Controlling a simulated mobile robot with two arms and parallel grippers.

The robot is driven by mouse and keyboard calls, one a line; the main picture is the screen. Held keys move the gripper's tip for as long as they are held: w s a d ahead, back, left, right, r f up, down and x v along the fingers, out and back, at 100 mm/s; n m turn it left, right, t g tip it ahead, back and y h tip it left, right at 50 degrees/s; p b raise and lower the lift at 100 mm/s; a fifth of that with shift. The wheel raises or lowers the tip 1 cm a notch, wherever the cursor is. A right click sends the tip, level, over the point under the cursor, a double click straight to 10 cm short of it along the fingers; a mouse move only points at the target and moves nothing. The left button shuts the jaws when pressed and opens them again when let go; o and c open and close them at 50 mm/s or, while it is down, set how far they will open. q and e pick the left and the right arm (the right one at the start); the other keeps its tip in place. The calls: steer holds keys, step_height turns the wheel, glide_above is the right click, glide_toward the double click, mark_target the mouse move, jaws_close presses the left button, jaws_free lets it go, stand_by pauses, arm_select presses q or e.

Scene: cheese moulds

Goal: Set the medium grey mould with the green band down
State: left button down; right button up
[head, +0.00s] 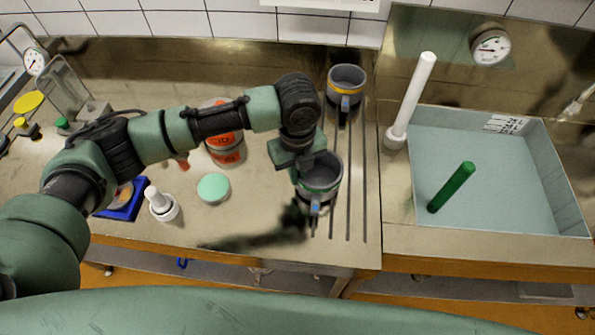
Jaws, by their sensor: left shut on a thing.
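The medium grey mould with the green band (322,188) is over the grooved strip of the worktop, near its front. It looks upright, with its open top facing up and a blue piece low on its front side. My left gripper (299,176) is shut on the mould at its left side; the fingertips are mostly hidden by the wrist and the mould. I cannot tell whether the mould's base touches the grooves. My right gripper is not in view.
A similar grey mould with a yellow band (346,88) stands behind on the same grooved strip (357,190). Orange-labelled tubs (226,150), a mint disc (213,187) and a white plunger-like item (161,203) are left. A basin (500,170) holding a green rod is right.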

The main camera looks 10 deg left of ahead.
arm_select(q)
steer(key=shift+f, duration=0.1)
steer(key=c, duration=1.6)
jaws_free()
steer(key=shift+o, duration=0.2)
step_height(320, 180, up, 12)
steer(key=b, duration=0.3)
